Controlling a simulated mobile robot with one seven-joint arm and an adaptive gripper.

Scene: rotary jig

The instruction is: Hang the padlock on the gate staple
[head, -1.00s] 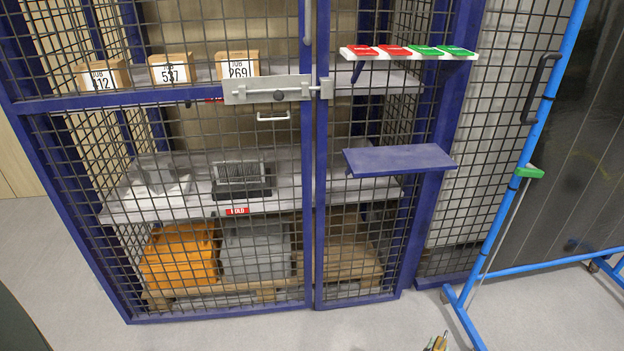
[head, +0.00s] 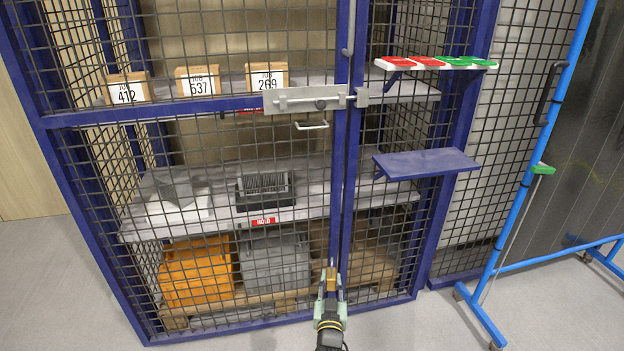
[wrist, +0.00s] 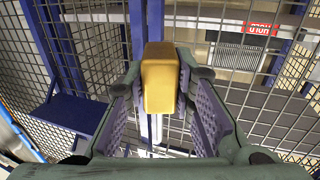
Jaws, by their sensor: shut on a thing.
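The brass-coloured padlock (head: 331,276) is held upright-looking between the fingertips of my gripper (head: 330,287), low in front of the gate posts in the head view. In the wrist view the padlock body (wrist: 160,80) sits between the pads of my gripper (wrist: 160,105); its shackle is not clear. The gate latch (head: 305,100) is a grey plate with a bolt across the gate's upper part. The block at its right end (head: 361,97), where the staple seems to be, is well above and slightly right of my gripper. The staple itself is too small to make out.
A blue shelf (head: 426,163) juts out right of the gate, below a rack of red and green tags (head: 436,63). A blue wheeled frame (head: 530,180) stands at the right. Cage mesh lies behind my gripper.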

